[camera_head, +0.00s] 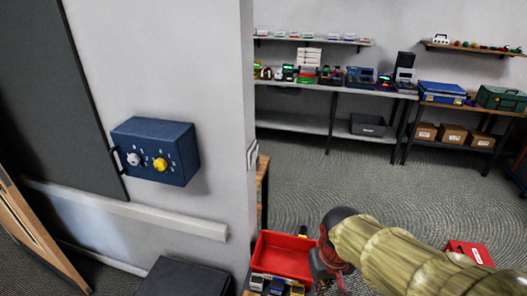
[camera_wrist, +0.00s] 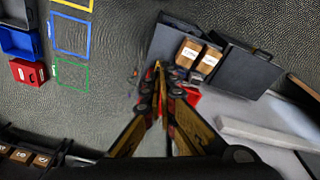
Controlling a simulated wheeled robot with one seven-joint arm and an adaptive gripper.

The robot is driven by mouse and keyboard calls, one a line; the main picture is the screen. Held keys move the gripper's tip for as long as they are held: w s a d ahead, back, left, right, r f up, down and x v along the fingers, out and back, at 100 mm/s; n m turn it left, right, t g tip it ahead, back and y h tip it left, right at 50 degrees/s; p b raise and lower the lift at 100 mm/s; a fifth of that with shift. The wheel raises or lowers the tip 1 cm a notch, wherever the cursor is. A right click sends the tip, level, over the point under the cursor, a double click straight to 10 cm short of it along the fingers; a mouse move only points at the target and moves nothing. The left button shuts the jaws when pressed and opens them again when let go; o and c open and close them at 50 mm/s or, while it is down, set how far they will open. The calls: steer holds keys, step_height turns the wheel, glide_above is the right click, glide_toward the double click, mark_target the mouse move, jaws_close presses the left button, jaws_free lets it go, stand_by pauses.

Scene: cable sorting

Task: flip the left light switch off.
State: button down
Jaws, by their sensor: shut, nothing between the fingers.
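A pale switch plate (camera_head: 252,155) is on the narrow end face of the wall in the head view, seen almost edge-on. Its separate switches and their positions are too small to tell. My gripper (camera_head: 322,264) is low and to the right of the plate, beside a red tray, well apart from the plate. In the wrist view my gripper (camera_wrist: 157,70) has its fingers together with nothing between them. No switch can be made out in the wrist view.
A blue box with knobs (camera_head: 155,150) is on the wall at left. The red tray (camera_head: 283,252) is near my gripper. Shelves and a workbench (camera_head: 300,122) stand at the back. Grey floor is clear mid-room.

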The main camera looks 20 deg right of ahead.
mark_target(253, 159)
steer(key=w+d+f+m+t+p, duration=0.25)
steer(key=w+d+f+p, duration=0.25)
steer(key=w, duration=0.5)
steer(key=w+d+f+m+t+p, duration=0.25)
steer(key=w+d+f+p, duration=0.25)
steer(key=w, duration=0.4)
steer(key=w+a+m+t+y+p, duration=0.1)
steer(key=w+a+m+t+p, duration=0.2)
steer(key=w, duration=0.5)
steer(key=w+a+r+m+t+y, duration=0.1)
steer(key=w+r+m+t, duration=0.1)
steer(key=r, duration=0.4)
steer(key=w+a+r+m+t+y, duration=0.2)
steer(key=r+t, duration=0.2)
steer(key=r, duration=0.1)
steer(key=w+a+r+m+t+y+b, duration=0.1)
steer(key=w+r+m+t, duration=0.1)
steer(key=r, duration=0.4)
steer(key=shift+a+r+t+y, duration=0.15)
steer(key=shift+r+t+y, duration=0.15)
steer(key=shift+t+y, duration=0.15)
steer(key=shift+s+a+p+x, duration=0.1)
steer(key=shift+a+x, duration=0.3)
steer(key=shift+x, duration=1.7)
steer(key=shift+s+a+p+x, duration=0.15)
steer(key=shift+a+x, duration=0.3)
steer(key=shift+x, duration=1.7)
steer(key=shift+s+a+p+x, duration=0.1)
steer(key=shift+a+x, duration=0.3)
steer(key=shift+x, duration=1.7)
